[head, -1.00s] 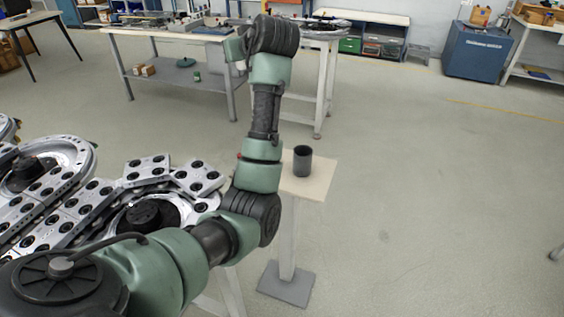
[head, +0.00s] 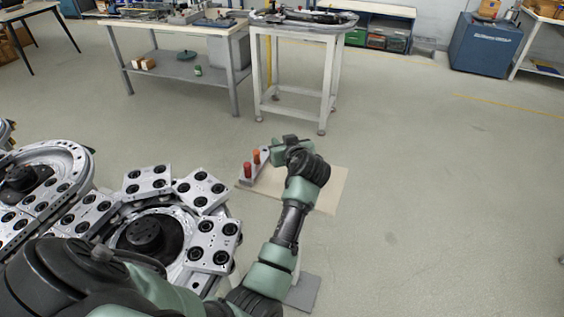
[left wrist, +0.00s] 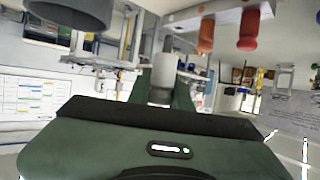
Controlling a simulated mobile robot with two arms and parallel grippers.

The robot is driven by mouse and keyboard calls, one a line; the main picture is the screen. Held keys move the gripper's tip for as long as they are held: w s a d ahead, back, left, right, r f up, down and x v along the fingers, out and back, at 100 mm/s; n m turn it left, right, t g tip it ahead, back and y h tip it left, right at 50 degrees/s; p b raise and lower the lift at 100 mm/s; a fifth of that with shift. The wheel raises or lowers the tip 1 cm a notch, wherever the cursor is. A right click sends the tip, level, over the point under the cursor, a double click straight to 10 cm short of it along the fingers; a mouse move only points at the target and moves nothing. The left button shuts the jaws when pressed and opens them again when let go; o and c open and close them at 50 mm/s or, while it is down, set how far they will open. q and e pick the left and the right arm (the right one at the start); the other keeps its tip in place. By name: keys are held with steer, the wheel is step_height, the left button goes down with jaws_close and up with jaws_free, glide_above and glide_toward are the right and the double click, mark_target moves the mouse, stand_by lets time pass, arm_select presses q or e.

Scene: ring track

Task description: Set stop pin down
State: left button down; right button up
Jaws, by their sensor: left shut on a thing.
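In the left wrist view, which looks upside down, my left gripper is shut on a grey stop pin (left wrist: 163,78) with a paler band. My right gripper is out of view.
A ring track (head: 150,185) of linked metal plates with black holes lies to the left, close to the stand. A white-framed table (head: 292,105) and a workbench (head: 175,60) stand at the back. The floor to the right is clear.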

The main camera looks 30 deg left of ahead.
arm_select(q)
step_height(320, 180, down, 4)
steer(key=shift+f, duration=0.2)
step_height(320, 180, down, 4)
steer(key=shift+r, duration=0.1)
steer(key=c, duration=1.3)
jaws_free()
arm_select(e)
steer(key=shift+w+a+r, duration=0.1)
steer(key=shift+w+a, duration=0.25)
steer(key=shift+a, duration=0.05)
